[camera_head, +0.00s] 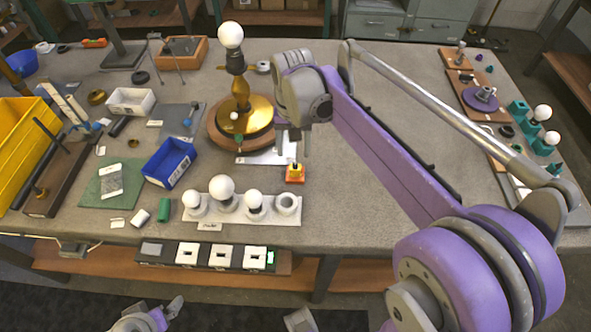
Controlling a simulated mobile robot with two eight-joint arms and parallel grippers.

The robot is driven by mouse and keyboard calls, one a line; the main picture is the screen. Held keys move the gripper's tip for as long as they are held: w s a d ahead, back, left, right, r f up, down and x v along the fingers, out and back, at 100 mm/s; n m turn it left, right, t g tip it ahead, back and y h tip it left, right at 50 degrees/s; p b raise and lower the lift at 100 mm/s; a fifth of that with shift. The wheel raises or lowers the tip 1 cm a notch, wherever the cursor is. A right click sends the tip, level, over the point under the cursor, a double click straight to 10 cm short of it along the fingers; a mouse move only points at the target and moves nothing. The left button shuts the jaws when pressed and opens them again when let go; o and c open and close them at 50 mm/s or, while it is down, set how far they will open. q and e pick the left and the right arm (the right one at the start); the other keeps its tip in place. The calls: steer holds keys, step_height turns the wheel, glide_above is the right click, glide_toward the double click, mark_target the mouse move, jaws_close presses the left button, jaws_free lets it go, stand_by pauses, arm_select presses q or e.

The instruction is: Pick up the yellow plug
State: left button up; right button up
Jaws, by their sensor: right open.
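The yellow plug (296,168) sits upright on a small orange block (295,179) on the grey table, right of the brass lamp. My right gripper (293,148) is above it, pointing down with its fingers apart. The fingertips look close over the plug, but I cannot tell the exact height gap. Nothing shows between the fingers. My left gripper (172,308) is only partly in view at the bottom edge, below the table front, and its jaw state is unclear.
The brass lamp (240,112) with a white bulb stands close left of my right gripper. A white bulb holder (270,216) lies in front of the plug. A blue bin (170,162) is further left. The table right of the plug looks clear beneath my arm.

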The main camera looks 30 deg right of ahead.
mark_target(295, 164)
steer(key=f, duration=0.6)
steer(key=shift+s+d+f+b, duration=0.1)
steer(key=shift+s+f+b, duration=0.2)
steer(key=shift+f, duration=0.1)
jaws_close()
